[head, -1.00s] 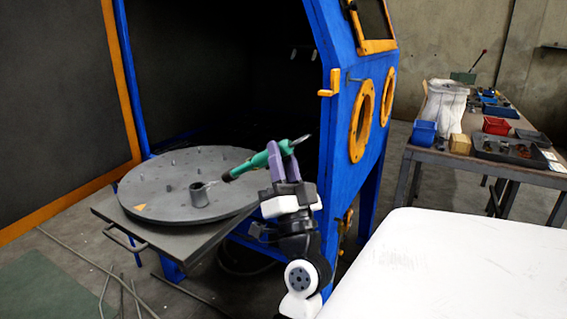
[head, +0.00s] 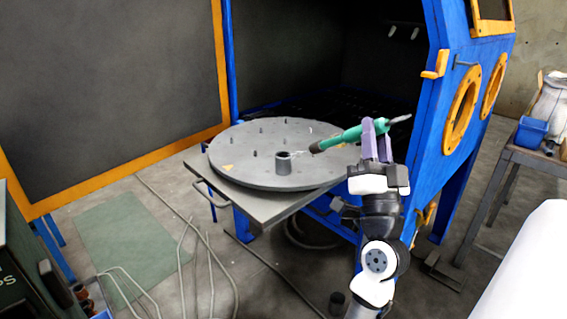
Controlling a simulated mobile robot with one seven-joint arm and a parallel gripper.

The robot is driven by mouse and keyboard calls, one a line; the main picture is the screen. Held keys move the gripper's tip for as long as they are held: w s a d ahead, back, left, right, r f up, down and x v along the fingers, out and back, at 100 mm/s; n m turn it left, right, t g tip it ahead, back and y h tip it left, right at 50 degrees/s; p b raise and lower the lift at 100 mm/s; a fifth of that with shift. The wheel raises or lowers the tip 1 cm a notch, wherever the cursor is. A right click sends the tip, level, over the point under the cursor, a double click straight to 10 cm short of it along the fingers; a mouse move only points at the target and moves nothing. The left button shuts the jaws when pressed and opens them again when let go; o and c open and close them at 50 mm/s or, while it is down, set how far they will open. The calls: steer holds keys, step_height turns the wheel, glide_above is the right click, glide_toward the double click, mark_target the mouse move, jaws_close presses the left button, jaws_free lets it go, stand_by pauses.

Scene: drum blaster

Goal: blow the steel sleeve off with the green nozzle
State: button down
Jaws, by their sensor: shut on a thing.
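The steel sleeve (head: 283,165) is a short grey cylinder standing upright near the front of the round grey turntable (head: 240,150). My gripper (head: 374,138) is shut on the green nozzle (head: 347,136), to the right of the sleeve. The nozzle's dark tip points left and slightly down towards the sleeve. A gap remains between the tip and the sleeve in the picture. Faint pale streaks show between them. The purple fingers hide part of the nozzle's body.
The turntable carries several small pegs and an orange triangle mark (head: 228,168). It sits on a pulled-out tray with a handle (head: 210,200), before the open blue cabinet (head: 443,130). Hoses or rods (head: 205,265) lie on the floor. A white surface (head: 525,270) is at lower right.

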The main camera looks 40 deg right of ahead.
mark_target(380, 119)
steer(key=shift+r+p, duration=1.85)
steer(key=shift+r, duration=1.1)
steer(key=shift+s, duration=0.1)
